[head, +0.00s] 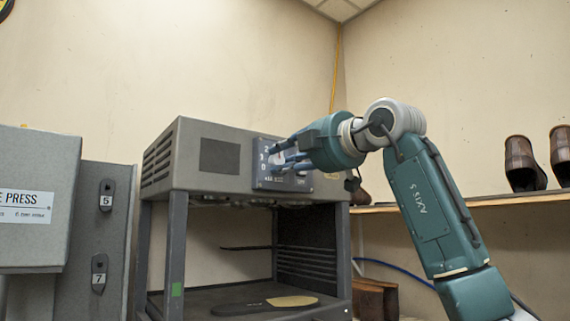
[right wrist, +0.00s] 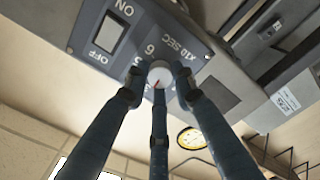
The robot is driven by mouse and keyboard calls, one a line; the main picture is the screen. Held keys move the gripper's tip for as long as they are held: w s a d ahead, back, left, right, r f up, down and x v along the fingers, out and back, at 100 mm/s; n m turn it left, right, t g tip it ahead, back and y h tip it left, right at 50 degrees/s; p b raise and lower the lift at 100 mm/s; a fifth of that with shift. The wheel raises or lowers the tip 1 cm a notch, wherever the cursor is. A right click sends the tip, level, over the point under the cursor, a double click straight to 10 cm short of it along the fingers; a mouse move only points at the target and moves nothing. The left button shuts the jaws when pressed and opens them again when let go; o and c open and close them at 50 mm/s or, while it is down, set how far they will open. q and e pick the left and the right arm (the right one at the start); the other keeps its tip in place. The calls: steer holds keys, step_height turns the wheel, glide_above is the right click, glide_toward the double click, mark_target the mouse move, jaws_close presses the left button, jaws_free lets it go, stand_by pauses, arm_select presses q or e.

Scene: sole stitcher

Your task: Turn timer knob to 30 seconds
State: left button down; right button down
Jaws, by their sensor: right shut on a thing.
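My left gripper is not in view.
An ON/OFF switch (right wrist: 107,35) sits beside the knob on the panel. Below the panel is an open bay with a shoe sole (head: 245,307) on its floor. A grey press (head: 36,190) stands at left. Brown shoes (head: 522,163) sit on a shelf (head: 490,202) at right.

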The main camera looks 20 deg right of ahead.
steer(key=shift+a+f+m, duration=0.1)
steer(key=shift+f+m, duration=0.05)
steer(key=shift+m, duration=0.45)
steer(key=c, duration=1.6)
jaws_free()
steer(key=shift+o, duration=0.8)
steer(key=shift+a, duration=0.1)
steer(key=v, duration=1.2)
